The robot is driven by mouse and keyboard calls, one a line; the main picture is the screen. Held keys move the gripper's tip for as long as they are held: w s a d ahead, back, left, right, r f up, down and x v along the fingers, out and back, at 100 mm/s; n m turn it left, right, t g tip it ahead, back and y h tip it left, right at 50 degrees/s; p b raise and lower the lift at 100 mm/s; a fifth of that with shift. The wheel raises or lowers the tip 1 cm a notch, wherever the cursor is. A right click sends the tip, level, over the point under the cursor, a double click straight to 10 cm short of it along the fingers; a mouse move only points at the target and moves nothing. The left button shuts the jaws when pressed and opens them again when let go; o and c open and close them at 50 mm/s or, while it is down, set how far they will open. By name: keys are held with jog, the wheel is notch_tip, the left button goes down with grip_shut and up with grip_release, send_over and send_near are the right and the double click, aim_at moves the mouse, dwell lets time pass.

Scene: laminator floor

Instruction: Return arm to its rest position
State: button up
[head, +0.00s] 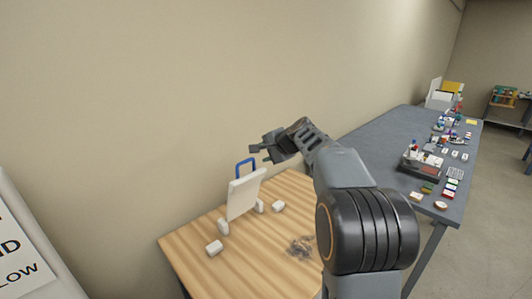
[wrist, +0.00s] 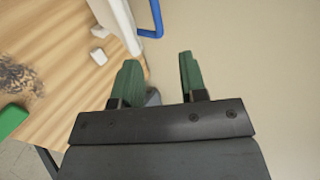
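My arm reaches out over the wooden table, and my gripper (head: 266,146) is raised above its back edge, close to the wall. In the wrist view my gripper (wrist: 158,78) has two green-padded fingers standing apart with nothing between them. A white panel with a blue handle (head: 245,168) stands upright on the table, just below and to the left of my gripper. The panel (wrist: 119,24) and its blue handle (wrist: 156,20) also show beyond the fingers in the wrist view.
The wooden table (head: 190,260) holds small white blocks (head: 214,248) and a dark grainy pile (head: 300,246). A long grey table (head: 385,130) with many small items stands to the right. A white sign (head: 18,255) is at the lower left. The beige wall is close behind.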

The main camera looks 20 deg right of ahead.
dwell(0.3)
jog(key=s+f+n+g, duration=0.3)
jog(key=s+f+n, duration=0.15)
jog(key=f, duration=0.25)
jog(key=s+a+f+n+g+h, duration=0.1)
jog(key=s+a+f+n, duration=0.1)
jog(key=s, duration=0.7)
jog(key=s+a+f+n+h, duration=0.1)
jog(key=s+a+n+h, duration=0.1)
jog(key=s, duration=0.7)
jog(key=s+a+f+n+g+h, duration=0.1)
jog(key=s+a+f+n, duration=0.1)
jog(key=s, duration=0.7)
jog(key=a+n, duration=0.1)
jog(key=n, duration=0.1)
jog(key=shift+s+f+n+g, duration=0.15)
jog(key=shift+f+n+g, duration=0.15)
jog(key=shift+n, duration=0.05)
jog(key=shift+o, duration=0.3)
